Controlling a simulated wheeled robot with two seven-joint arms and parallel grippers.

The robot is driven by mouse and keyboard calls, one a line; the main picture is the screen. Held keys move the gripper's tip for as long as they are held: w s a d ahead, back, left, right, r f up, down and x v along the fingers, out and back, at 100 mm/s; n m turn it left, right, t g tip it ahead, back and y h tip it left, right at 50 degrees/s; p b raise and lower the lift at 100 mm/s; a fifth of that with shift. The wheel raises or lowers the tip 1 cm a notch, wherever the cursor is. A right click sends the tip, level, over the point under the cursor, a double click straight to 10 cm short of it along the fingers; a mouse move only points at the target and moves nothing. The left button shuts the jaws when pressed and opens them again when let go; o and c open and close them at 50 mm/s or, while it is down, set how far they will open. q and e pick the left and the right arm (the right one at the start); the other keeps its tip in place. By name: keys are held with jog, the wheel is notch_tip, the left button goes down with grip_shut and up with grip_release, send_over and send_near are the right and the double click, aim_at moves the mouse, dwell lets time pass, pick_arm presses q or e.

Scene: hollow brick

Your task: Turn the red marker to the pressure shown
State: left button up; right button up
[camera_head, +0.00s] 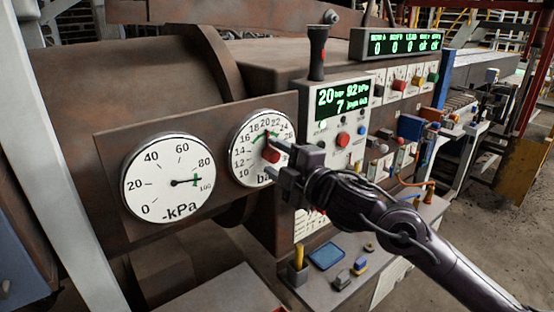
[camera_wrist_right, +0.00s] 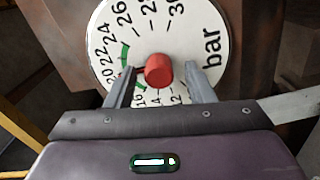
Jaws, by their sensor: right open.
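The bar gauge (camera_head: 240,167) is a round white dial with numbers from about 10 up and a green arc near 20. The red marker (camera_head: 271,153) is a round knob at its centre; it also shows in the wrist view (camera_wrist_right: 158,70). My right gripper (camera_head: 276,160) is open at the dial, with one finger on each side of the red knob. In the wrist view a gap shows between the knob and each finger. The display (camera_head: 342,97) reads 20 bar, 92 kPa and 7 on a second line. My left gripper is out of view.
A -kPa gauge (camera_head: 168,178) is on the same rusty plate to the left. A black-handled lever (camera_head: 318,50) stands above the display panel. Buttons and switches line the panel at right. A shelf below holds a blue pad (camera_head: 326,256) and small items.

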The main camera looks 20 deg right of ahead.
jog(key=b+v, duration=0.3)
jog(key=v, duration=0.4)
jog(key=shift+s, duration=0.35)
jog(key=shift+d+r, duration=0.1)
jog(key=shift+d, duration=0.05)
